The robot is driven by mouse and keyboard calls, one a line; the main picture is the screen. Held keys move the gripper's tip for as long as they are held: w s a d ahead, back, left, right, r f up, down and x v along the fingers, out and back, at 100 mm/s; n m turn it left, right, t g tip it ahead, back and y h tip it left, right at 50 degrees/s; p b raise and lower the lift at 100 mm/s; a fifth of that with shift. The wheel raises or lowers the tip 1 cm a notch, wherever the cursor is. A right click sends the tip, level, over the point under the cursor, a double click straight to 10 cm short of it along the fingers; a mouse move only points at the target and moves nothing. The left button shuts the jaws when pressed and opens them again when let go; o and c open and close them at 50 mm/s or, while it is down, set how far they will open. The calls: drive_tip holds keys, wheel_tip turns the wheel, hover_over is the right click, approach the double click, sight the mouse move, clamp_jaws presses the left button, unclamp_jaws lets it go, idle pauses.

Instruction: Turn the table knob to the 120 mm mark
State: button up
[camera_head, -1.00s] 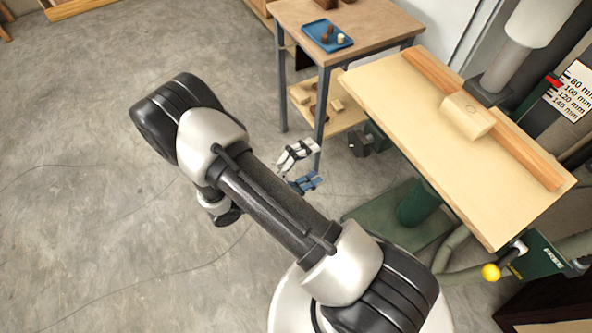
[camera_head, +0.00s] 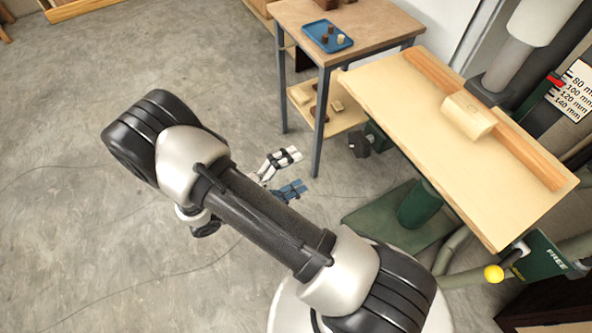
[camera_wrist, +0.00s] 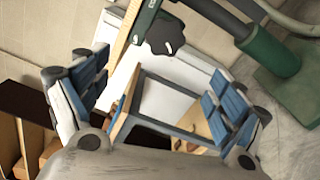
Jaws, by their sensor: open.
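The table knob (camera_head: 359,145) is dark and lobed, on the green mount under the left edge of the wooden machine table. It also shows in the wrist view (camera_wrist: 165,36), top centre, beyond the fingertips. The scale (camera_head: 572,97) at the far right reads 80 to 140 mm; its red pointer (camera_head: 556,81) appears near the 100 mm mark, though the angle makes this hard to read exactly. My gripper (camera_head: 283,174) is open and empty, left of the knob and apart from it. In the wrist view its blue-padded fingers (camera_wrist: 158,80) are spread wide.
A side table (camera_head: 362,28) with a blue tray (camera_head: 343,44) and a lower shelf of wood pieces stands behind my gripper. The machine table (camera_head: 400,110) carries a fence and block. A yellow-knobbed lever (camera_head: 493,273) sticks out below it. Floor to the left is clear.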

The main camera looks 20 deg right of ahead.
drive_tip(key=s+a, duration=0.1)
drive_tip(key=a, duration=1.1)
idle(0.4)
